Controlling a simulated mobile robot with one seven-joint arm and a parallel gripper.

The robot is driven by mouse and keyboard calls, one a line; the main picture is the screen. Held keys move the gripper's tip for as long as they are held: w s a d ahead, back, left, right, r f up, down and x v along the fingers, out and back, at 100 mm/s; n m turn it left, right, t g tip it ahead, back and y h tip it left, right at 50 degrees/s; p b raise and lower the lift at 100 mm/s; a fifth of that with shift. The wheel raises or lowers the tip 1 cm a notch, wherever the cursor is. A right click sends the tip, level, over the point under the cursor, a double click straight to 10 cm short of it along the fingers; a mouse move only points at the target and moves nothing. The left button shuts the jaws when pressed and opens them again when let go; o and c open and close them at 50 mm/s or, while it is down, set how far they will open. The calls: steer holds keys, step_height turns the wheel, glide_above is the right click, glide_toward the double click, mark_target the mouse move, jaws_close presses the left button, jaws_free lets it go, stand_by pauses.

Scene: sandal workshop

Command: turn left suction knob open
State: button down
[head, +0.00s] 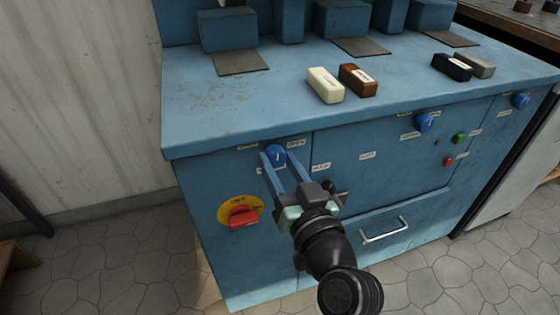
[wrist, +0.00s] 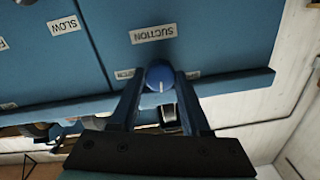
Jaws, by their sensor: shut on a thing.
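The left suction knob (head: 276,154) is a round blue knob with a white mark, at the upper left of the blue machine's front. In the wrist view the knob (wrist: 160,76) sits near a SUCTION label (wrist: 153,33), its mark running roughly up and down in the picture. My gripper (head: 277,157) reaches the front panel with its two blue fingers on either side of the knob, shut on it. In the wrist view my gripper (wrist: 160,80) also has one finger on each side of the knob. Small labels flank the knob; part of the surroundings is hidden by the fingers.
A red switch on a yellow disc (head: 240,214) is below left of the knob. A drawer handle (head: 385,230) sticks out at lower right. Another blue knob (head: 424,123) is further right. Cream (head: 325,85) and brown (head: 358,80) bars lie on the worktop (head: 290,115).

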steer(key=m+p, duration=0.2)
steer(key=m, duration=0.2)
steer(key=m+p, duration=0.2)
steer(key=m, duration=0.3)
steer(key=m+p, duration=0.3)
steer(key=m, duration=0.1)
steer(key=shift+m, duration=0.3)
steer(key=shift+f+m+h+p, duration=0.1)
steer(key=shift+m+h+p, duration=0.2)
steer(key=shift+m+p, duration=1)
steer(key=shift+m+b, duration=0.4)
steer(key=shift+m, duration=0.3)
steer(key=shift+c, duration=1.8)
jaws_free()
